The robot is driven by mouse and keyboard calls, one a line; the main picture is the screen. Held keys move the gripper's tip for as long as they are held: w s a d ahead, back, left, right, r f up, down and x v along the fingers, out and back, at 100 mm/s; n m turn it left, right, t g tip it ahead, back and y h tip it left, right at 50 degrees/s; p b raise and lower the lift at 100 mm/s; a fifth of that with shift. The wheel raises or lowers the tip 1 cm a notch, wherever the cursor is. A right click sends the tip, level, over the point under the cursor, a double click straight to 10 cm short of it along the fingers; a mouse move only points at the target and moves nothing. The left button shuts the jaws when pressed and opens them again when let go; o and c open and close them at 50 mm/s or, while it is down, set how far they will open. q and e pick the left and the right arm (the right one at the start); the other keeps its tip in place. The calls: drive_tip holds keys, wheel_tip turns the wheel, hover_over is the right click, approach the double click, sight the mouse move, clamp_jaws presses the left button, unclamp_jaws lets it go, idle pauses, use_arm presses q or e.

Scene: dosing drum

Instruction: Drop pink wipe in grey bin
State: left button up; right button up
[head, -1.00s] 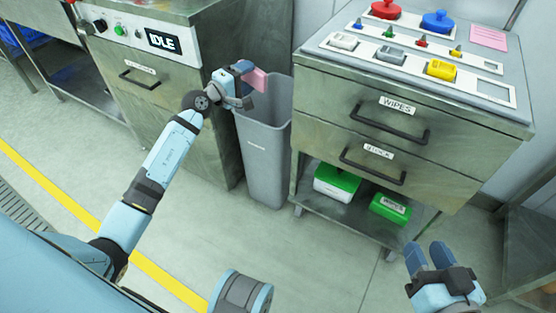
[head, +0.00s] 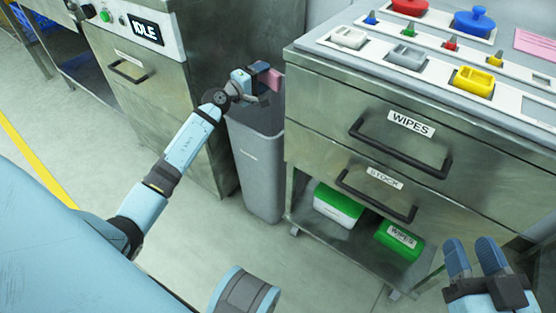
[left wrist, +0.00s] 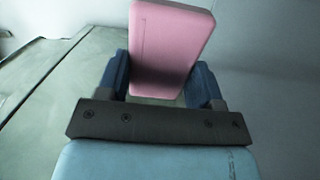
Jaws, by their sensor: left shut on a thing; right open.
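The pink wipe (head: 275,79) is held in my left gripper (head: 264,80), which is shut on it. In the left wrist view the wipe (left wrist: 168,48) stands out flat between the two blue fingers of the gripper (left wrist: 160,82). The grey bin (head: 259,165) stands on the floor between the machine and the drawer cabinet. In the head view the wipe and gripper appear above the bin's top; the bin's opening is partly hidden by the gripper. My right gripper (head: 476,258) is open and empty, in front of the cabinet's lower right.
The steel cabinet (head: 340,145) with WIPES and STOCK drawers stands right of the bin. Coloured scoops and knobs sit on its top. Green boxes (head: 399,243) lie on its lower shelf. The machine with an IDLE display (head: 145,29) stands to the left.

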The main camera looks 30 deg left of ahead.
use_arm(q)
wheel_tip(320, 180, down, 2)
drive_tip(key=shift+f+b, duration=0.15)
drive_tip(key=shift+b, duration=0.45)
drive_tip(key=shift+f+b, duration=0.3)
drive_tip(key=shift+f, duration=0.05)
use_arm(e)
drive_tip(key=shift+w+d+r+n+t+y, duration=0.15)
drive_tip(key=shift+w+d+n+t+y, duration=0.25)
drive_tip(key=shift+n, duration=0.5)
use_arm(q)
drive_tip(key=o, duration=1)
drive_tip(key=shift+s, duration=0.1)
drive_tip(key=shift+p+v, duration=0.75)
drive_tip(key=shift+v, duration=6.05)
use_arm(e)
drive_tip(key=shift+s+a+m+h, duration=0.15)
drive_tip(key=shift+a+m+h, duration=0.05)
drive_tip(key=shift+m+h, duration=0.25)
